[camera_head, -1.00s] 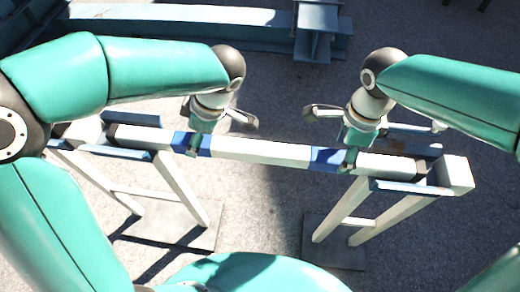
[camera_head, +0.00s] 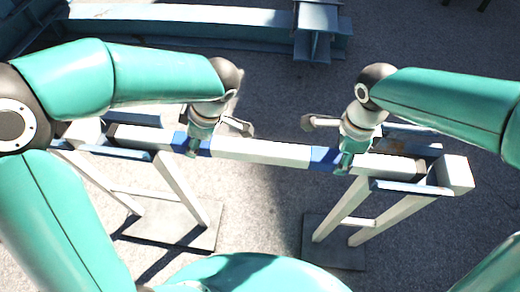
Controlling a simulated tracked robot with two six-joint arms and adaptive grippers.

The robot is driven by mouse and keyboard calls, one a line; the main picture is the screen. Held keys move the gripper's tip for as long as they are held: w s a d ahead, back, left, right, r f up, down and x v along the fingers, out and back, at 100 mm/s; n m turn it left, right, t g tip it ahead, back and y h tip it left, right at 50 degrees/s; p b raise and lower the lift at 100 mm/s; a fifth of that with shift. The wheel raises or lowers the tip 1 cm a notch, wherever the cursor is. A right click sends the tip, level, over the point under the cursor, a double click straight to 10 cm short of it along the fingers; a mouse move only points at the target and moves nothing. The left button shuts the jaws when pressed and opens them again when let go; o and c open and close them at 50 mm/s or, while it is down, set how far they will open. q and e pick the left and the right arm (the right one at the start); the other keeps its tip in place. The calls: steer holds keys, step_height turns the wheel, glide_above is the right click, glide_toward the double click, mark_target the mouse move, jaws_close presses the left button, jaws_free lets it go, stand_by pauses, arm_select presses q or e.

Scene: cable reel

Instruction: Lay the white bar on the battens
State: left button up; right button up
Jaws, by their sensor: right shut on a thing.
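The white bar (camera_head: 262,151) runs left to right across the middle, with a blue band near each end. Its ends lie over the left trestle (camera_head: 182,190) and the right trestle (camera_head: 350,210). Whether it touches the battens there is hidden from this angle. My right gripper (camera_head: 345,160) is shut on the bar at the right blue band. My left gripper (camera_head: 194,148) is at the left blue band, pointing down; its fingers are too small and partly hidden to tell if they grip.
Blue and white steel beams (camera_head: 180,22) lie behind on the grey ground. A white block (camera_head: 457,174) forms the right trestle's outer end. The trestles stand on flat grey plates (camera_head: 333,250). The ground between them is clear.

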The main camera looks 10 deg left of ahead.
arm_select(q)
jaws_close()
arm_select(e)
jaws_close()
arm_select(q)
steer(key=shift+w+r, duration=0.1)
arm_select(e)
steer(key=shift+w+r, duration=0.1)
steer(key=shift+r, duration=0.05)
